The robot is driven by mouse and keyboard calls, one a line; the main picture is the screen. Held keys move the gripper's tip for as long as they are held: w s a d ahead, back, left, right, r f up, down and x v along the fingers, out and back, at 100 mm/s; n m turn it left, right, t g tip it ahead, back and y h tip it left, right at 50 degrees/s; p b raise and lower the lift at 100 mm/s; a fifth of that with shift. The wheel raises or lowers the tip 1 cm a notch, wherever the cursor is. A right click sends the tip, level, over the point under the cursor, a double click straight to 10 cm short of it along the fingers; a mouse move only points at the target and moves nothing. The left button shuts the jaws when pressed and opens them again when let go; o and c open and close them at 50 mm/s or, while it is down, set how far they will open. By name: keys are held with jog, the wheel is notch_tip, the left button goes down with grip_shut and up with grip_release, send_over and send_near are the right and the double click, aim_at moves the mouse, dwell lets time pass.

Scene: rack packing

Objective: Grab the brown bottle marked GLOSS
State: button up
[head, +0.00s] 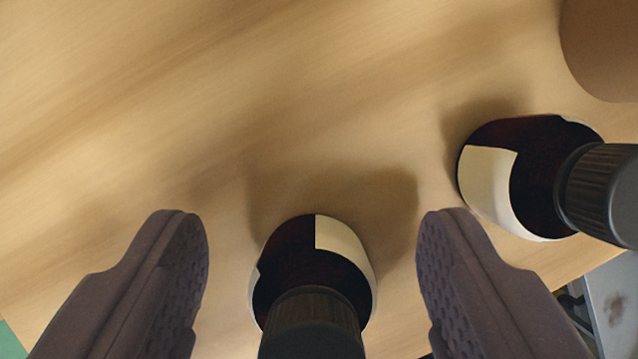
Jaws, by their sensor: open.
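A dark brown bottle (292,262) with a black ribbed cap and a cream label stands on the wooden surface at the lower middle of the head view. My gripper (312,250) is open, with one finger on each side of this bottle and a gap on both sides. A second dark brown bottle (532,165) of the same kind, with a black cap and cream label, stands to the right, beyond the right finger. No wording can be read on either label, so I cannot tell which bottle is marked GLOSS.
The wooden surface (200,110) is clear across the upper left and middle. A brown rounded object (605,50) is cut off at the top right corner. The surface's edge shows at lower right, with a grey stained panel (615,300) beyond it.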

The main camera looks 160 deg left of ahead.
jog(key=shift+w+d+f, duration=0.1)
jog(key=shift+w+f, duration=0.05)
jog(key=shift+f, duration=0.35)
jog(key=shift+c, duration=0.2)
jog(key=c, duration=1.1)
jog(key=shift+r, duration=0.1)
